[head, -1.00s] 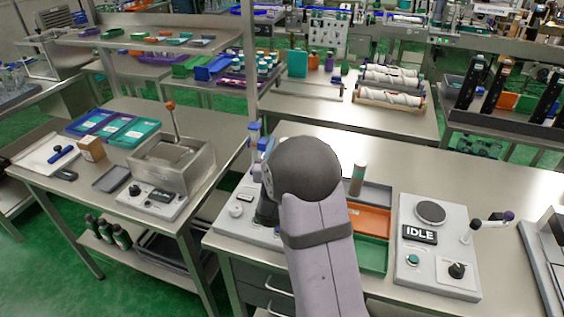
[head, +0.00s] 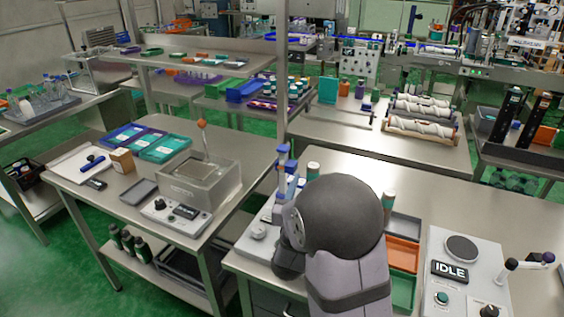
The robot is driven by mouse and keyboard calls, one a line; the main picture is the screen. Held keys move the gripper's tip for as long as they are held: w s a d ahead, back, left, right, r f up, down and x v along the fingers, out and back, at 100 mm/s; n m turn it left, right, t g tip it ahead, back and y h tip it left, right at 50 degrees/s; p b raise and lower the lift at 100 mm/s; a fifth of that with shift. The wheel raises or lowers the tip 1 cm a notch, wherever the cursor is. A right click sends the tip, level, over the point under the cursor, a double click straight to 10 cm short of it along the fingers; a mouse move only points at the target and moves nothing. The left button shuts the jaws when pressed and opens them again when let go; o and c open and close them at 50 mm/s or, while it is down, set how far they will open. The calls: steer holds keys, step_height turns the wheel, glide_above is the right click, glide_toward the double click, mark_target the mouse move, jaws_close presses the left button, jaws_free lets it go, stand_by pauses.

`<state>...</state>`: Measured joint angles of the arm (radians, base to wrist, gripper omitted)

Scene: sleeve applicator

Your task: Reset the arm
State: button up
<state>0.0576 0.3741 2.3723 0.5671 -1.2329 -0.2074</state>
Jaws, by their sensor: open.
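My arm (head: 345,250) reaches up from the bottom of the head view, with a large dark rounded joint over the near bench (head: 470,205). My gripper does not show; the arm may hide it. A device with a pale base and blue parts (head: 283,172) stands partly hidden behind the arm's left side. A capped bottle (head: 387,199) stands just right of the dark joint.
Grey, orange (head: 402,252) and green trays lie right of the arm. A pale unit reading IDLE (head: 451,269) sits farther right. A side table at left holds a metal bath (head: 200,182) and coloured trays. Green floor shows between the benches.

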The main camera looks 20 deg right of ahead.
steer(key=a+f+y, duration=0.1)
steer(key=a, duration=0.1)
steer(key=a+f+n+g+y+p, duration=0.1)
steer(key=a+y, duration=0.1)
steer(key=a+f+g+y+p, duration=0.1)
steer(key=a+y, duration=0.1)
steer(key=shift+a+f+n, duration=0.1)
steer(key=shift+f+n, duration=0.15)
steer(key=shift+n, duration=0.05)
steer(key=s+a+f+g+y, duration=0.1)
steer(key=s+a, duration=0.1)
steer(key=s+a+f+n+g+y+p, duration=0.1)
steer(key=s+a+g, duration=0.1)
steer(key=s+a+f+g+y, duration=0.1)
steer(key=s+a+f+y, duration=0.1)
steer(key=s+a, duration=0.1)
steer(key=shift+s+n+p, duration=0.1)
steer(key=shift+n+p, duration=0.25)
steer(key=shift+n, duration=0.05)
steer(key=s+a+f+n+g+y+p, duration=0.15)
steer(key=s+g, duration=0.35)
steer(key=s, duration=0.5)
steer(key=s+a+f+n+g+h+p, duration=0.15)
steer(key=s+g, duration=0.25)
steer(key=s, duration=0.7)
step_height(320, 180, down, 7)
steer(key=y+b, duration=0.1)
steer(key=b, duration=0.7)
steer(key=shift+w+d+b, duration=0.2)
steer(key=shift+d+b, duration=0.1)
